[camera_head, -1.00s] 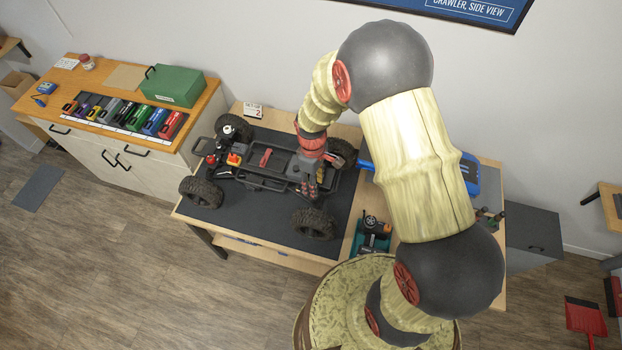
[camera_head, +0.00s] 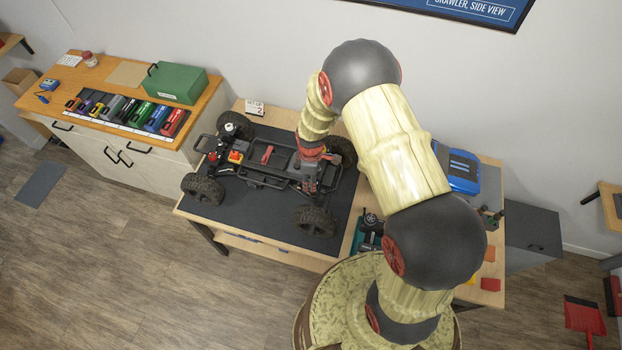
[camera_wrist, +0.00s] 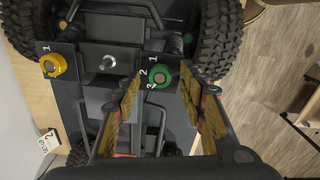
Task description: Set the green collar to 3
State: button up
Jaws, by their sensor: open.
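In the wrist view the green collar (camera_wrist: 160,76) sits around a metal stud on a dark bracket of the crawler. White marks 1, 2 and 3 lie in an arc along its left side. I cannot tell which mark it points to. My gripper (camera_wrist: 163,82) is open, its two yellow-lined fingers on either side of the collar in the picture, with no clear contact. In the head view my gripper (camera_head: 310,180) is over the right end of the crawler chassis (camera_head: 262,180), where the collar is hidden or too small to see.
A yellow collar (camera_wrist: 53,65) with a mark 1 sits at the left in the wrist view, and a bare stud (camera_wrist: 108,62) stands between. Large tyres (camera_wrist: 215,35) flank the bracket. A set-up card (camera_head: 255,108) reading 2 stands at the mat's back edge.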

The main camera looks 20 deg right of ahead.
jog(key=shift+f, duration=0.25)
jog(key=shift+c, duration=0.5)
grip_shut()
